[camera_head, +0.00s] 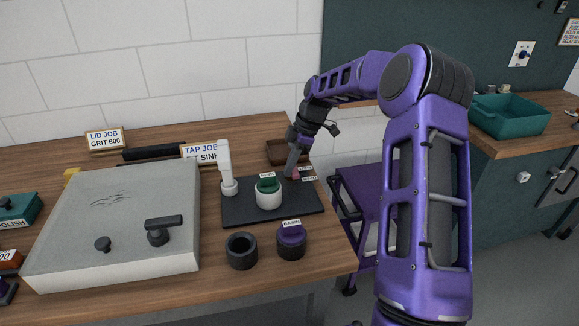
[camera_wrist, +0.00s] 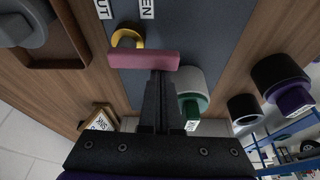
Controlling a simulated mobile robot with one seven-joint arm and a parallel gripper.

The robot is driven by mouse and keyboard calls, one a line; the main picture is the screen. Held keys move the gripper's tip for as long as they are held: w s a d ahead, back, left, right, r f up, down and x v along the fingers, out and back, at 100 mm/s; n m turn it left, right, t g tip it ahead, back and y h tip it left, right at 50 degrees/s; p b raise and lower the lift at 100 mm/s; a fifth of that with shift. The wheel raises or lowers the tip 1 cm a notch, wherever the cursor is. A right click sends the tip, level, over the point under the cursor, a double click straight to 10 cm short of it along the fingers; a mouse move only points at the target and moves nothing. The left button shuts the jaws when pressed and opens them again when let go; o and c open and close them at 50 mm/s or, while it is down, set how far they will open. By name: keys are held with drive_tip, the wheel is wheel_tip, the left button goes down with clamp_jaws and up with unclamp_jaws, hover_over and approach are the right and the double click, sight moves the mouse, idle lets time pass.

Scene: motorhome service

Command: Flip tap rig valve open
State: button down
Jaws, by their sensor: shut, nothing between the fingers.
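The tap rig is a dark board (camera_head: 240,213) on the wooden bench, with a white tap (camera_head: 225,165) and a green-topped white cup (camera_head: 268,194). Its valve has a pink-red lever (camera_wrist: 145,60) on a brass-yellow body (camera_wrist: 127,38). In the wrist view the lever lies crosswise, from over the body out to the right. Two white labels, partly cut off, read "UT" (camera_wrist: 103,8) and "EN" (camera_wrist: 147,8). My gripper (camera_wrist: 163,74) is shut and empty, its fingertips right at the lever; I cannot tell if they touch. The lever (camera_head: 295,173) is mostly hidden in the head view.
A brown tray (camera_head: 276,150) stands behind the board. A purple cart (camera_head: 365,195) stands beside the bench's right edge.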

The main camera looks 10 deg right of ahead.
drive_tip(key=shift+a, duration=0.1)
drive_tip(key=shift+a, duration=0.35)
drive_tip(key=a, duration=0.3)
drive_tip(key=shift+a, duration=0.1)
drive_tip(key=v, duration=1)
drive_tip(key=shift+w, duration=0.15)
